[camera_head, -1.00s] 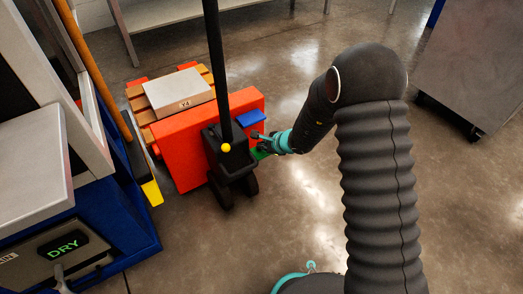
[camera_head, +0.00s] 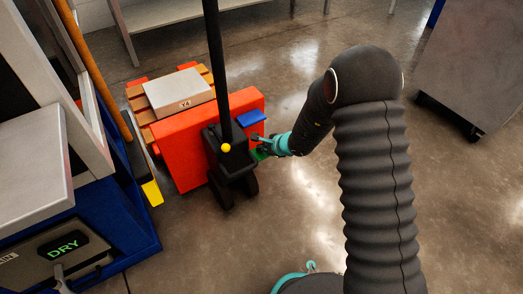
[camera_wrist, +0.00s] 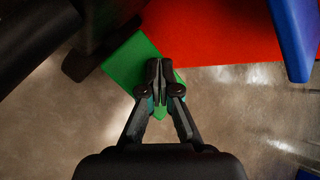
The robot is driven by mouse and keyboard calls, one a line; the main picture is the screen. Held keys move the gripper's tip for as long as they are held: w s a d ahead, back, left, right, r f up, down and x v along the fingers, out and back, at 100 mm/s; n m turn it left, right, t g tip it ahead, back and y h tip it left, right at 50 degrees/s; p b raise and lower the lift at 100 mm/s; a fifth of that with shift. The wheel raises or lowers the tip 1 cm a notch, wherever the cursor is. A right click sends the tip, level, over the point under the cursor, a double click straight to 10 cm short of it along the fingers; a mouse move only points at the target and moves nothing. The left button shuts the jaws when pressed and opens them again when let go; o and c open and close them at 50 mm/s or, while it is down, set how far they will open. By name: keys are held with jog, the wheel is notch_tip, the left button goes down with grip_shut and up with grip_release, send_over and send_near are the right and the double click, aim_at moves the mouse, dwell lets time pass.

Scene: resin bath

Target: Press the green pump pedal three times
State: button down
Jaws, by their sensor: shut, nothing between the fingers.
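The green pedal (camera_head: 259,155) sticks out at the right side of the black pump unit on the red pallet jack (camera_head: 185,146). In the head view my gripper covers much of it. In the wrist view the green pedal (camera_wrist: 137,62) lies under and around my fingertips. My gripper (camera_wrist: 159,70) is shut with nothing between its fingers. Its tips are over the pedal's right part; whether they touch it I cannot tell. In the head view my gripper (camera_head: 264,140) reaches in from the right.
A blue pedal (camera_head: 252,117) sits just above the green one and shows at the right in the wrist view (camera_wrist: 296,35). The black handle pole (camera_head: 217,70) rises close by.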

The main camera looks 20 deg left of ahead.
aim_at(262, 153)
jog(key=shift+f, duration=0.85)
dwell(0.7)
jog(key=shift+r, duration=0.1)
jog(key=shift+r+p, duration=0.4)
jog(key=shift+r, duration=1.25)
jog(key=shift+r, duration=0.1)
jog(key=shift+r+p, duration=1.3)
jog(key=shift+r, duration=1.1)
